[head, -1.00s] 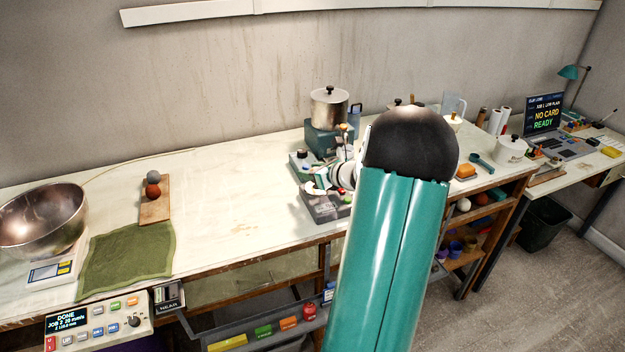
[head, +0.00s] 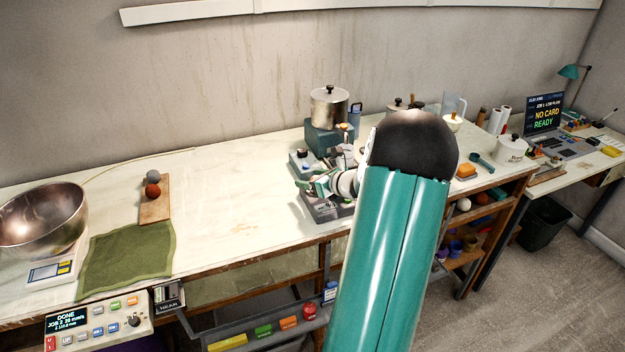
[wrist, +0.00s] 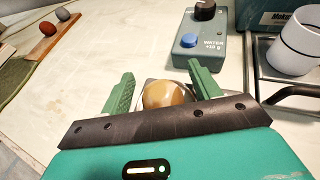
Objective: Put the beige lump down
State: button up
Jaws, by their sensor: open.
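The beige lump (wrist: 168,95) is round and smooth. In the wrist view it lies between the two green fingers of my gripper (wrist: 157,84). The fingers stand apart, with a gap visible on the right side of the lump; contact on the left is unclear. A pale metallic surface shows around the lump, but what bears its underside is hidden by my gripper body. In the head view my gripper (head: 325,184) is low over the dark device (head: 328,209) near the table's front edge; I cannot make out the lump there.
A grey box with a blue button (wrist: 190,40) and a white cup (wrist: 295,48) stand beyond my gripper. A pot (head: 330,106) stands behind. A board (head: 154,207) with two balls, a green cloth (head: 125,262) and a bowl (head: 42,218) lie left. The table between is clear.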

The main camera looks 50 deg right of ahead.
jog(key=v, duration=1.2)
jog(key=w+a+r+n+g+y, duration=0.25)
jog(key=a+n, duration=0.25)
jog(key=a, duration=0.4)
jog(key=w+a+r+n+g+y, duration=0.1)
jog(key=w+a+n, duration=0.2)
jog(key=a+n, duration=0.5)
jog(key=w+a+r+n+g+y, duration=0.2)
jog(key=a+n, duration=0.1)
jog(key=a, duration=0.8)
jog(key=s+a+r+n+g+h, duration=0.1)
jog(key=s+a+r+n+h, duration=0.1)
jog(key=s+a+n, duration=0.3)
jog(key=s+a+r+n+g+h, duration=0.1)
jog(key=s+a+n, duration=0.5)
jog(key=a+n, duration=0.8)
jog(key=r+n, duration=0.1)
jog(key=n, duration=0.1)
jog(key=shift+s+r+n+h, duration=0.15)
jog(key=shift+n+h, duration=0.15)
jog(key=shift+h, duration=0.05)
grip_shut()
